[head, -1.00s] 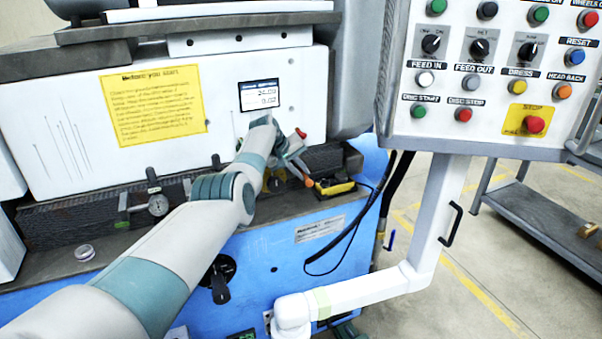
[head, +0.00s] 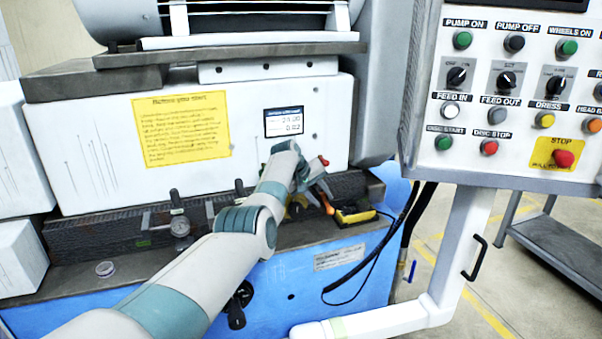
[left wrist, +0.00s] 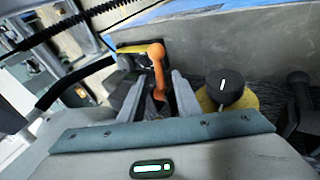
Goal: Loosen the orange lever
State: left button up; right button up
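The orange lever (head: 326,203) stands on the machine's ledge, just past the end of my left arm in the head view. In the left wrist view the orange lever (left wrist: 158,70) has a rounded knob at its top, and its shaft runs down between the fingers. My left gripper (left wrist: 157,95) is open, with one finger on each side of the lever and gaps showing. In the head view my left gripper (head: 312,185) is partly hidden by its own wrist. My right gripper is in neither view.
A black knob on a yellow base (left wrist: 225,88) stands close right of the fingers in the left wrist view. A yellow and black device (head: 356,215) lies beside the lever. A dial gauge (head: 180,226) stands left. A button panel (head: 510,95) hangs at right.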

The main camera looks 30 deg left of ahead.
pick_arm(q)
jog(key=shift+v, duration=1)
jog(key=b+v, duration=0.3)
jog(key=v, duration=1.1)
jog(key=shift+s+d, duration=0.1)
